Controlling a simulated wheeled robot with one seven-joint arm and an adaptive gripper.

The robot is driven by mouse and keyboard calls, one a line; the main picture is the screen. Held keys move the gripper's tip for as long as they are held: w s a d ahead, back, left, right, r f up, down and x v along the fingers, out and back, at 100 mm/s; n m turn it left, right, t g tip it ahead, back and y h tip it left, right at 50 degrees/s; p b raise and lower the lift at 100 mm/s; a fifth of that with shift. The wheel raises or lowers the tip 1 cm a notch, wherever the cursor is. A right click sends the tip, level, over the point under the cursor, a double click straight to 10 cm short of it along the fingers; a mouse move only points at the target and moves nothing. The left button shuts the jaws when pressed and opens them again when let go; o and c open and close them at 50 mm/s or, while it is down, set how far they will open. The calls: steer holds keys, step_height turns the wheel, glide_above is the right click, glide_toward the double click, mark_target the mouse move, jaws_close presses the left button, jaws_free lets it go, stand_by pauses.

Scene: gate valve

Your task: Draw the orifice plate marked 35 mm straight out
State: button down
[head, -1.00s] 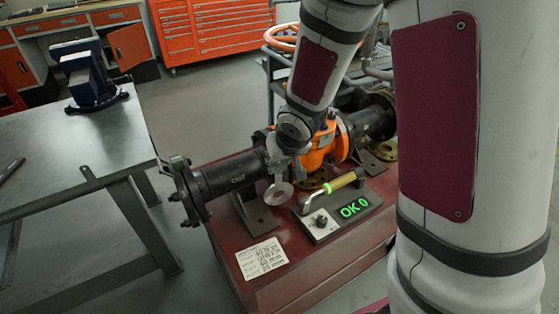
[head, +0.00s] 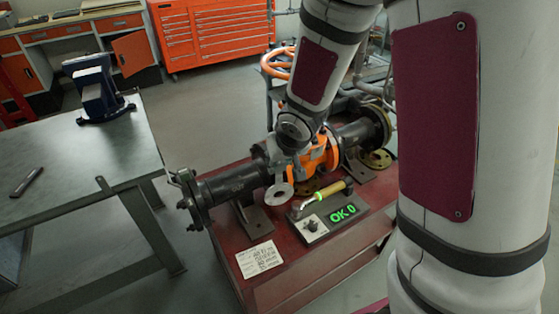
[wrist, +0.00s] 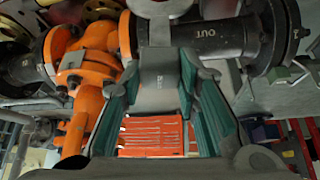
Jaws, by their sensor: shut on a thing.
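The valve line shows in the head view, with an orange valve body (head: 322,155) beside a dark pipe (head: 235,185). My gripper (wrist: 162,108) has its teal-padded fingers on either side of a grey plate tab (wrist: 161,72) and is shut on it. The tab carries a small marking that I cannot read surely. It stands in front of the joint between the orange valve and the pipe marked OUT. A pale round disc with a small hole (head: 283,190) shows just below my gripper in the head view. The plate's seating between the flanges is hidden.
A paper sheet (head: 258,259) lies on the red base. A steel bench (head: 75,165) with a blue vise (head: 98,95) stands at left.

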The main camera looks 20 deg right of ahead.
steer(key=s+f+p+v, duration=0.1)
steer(key=s+p+v, duration=0.1)
steer(key=p+v, duration=0.65)
steer(key=w+r+m+g+h+b, duration=0.2)
steer(key=w+m+g+h, duration=0.2)
steer(key=w+m, duration=0.7)
steer(key=m+h, duration=0.1)
steer(key=m, duration=0.3)
steer(key=shift+m+g+h, duration=0.4)
steer(key=shift+w, duration=0.1)
